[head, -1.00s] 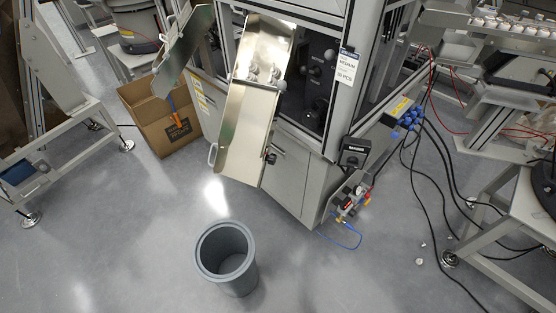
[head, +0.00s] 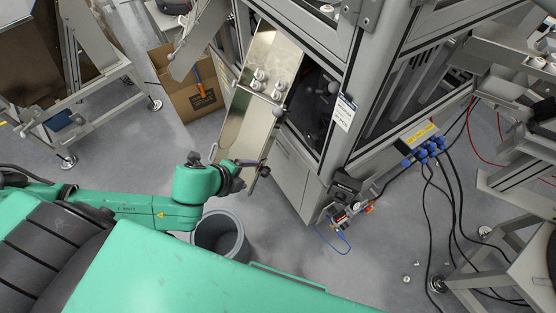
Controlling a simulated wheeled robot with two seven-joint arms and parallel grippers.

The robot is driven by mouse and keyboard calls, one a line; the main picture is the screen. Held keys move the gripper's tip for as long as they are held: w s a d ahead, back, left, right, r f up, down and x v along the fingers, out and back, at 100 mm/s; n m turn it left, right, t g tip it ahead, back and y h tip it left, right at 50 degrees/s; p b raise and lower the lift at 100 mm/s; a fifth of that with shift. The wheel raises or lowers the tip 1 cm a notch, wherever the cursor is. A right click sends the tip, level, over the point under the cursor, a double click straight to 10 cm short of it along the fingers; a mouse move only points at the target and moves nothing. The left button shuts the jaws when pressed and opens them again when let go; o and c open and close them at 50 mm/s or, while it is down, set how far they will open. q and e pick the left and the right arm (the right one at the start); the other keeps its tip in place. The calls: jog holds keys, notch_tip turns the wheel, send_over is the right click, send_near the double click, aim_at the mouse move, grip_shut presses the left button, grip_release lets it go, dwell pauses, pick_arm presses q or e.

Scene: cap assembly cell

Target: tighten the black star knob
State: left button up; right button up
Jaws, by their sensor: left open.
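The black star knob (head: 265,171) is small and dark, at the lower right edge of the shiny metal chute (head: 243,130). My left gripper (head: 256,164) is open at the chute's lower end, right beside the knob. Fingers and knob overlap in the picture, so I cannot tell whether they touch or whether the fingers are around it. The gripper and my green left arm cover the chute's lower end. My right gripper is not in view.
A grey bin (head: 229,232) stands on the floor below my left wrist, partly covered. A cardboard box (head: 190,98) is behind, left of the chute. The machine frame (head: 290,176) rises right of the chute. Cables lie on the floor at right.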

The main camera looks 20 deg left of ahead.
pick_arm(q)
send_near(264, 173)
jog(key=f, duration=0.1)
jog(key=x, duration=0.4)
jog(key=b+x, duration=0.1)
jog(key=x, duration=0.3)
jog(key=shift+w+d, duration=0.25)
jog(key=shift+w, duration=0.2)
jog(key=shift+w+f, duration=0.2)
jog(key=shift+f, duration=0.2)
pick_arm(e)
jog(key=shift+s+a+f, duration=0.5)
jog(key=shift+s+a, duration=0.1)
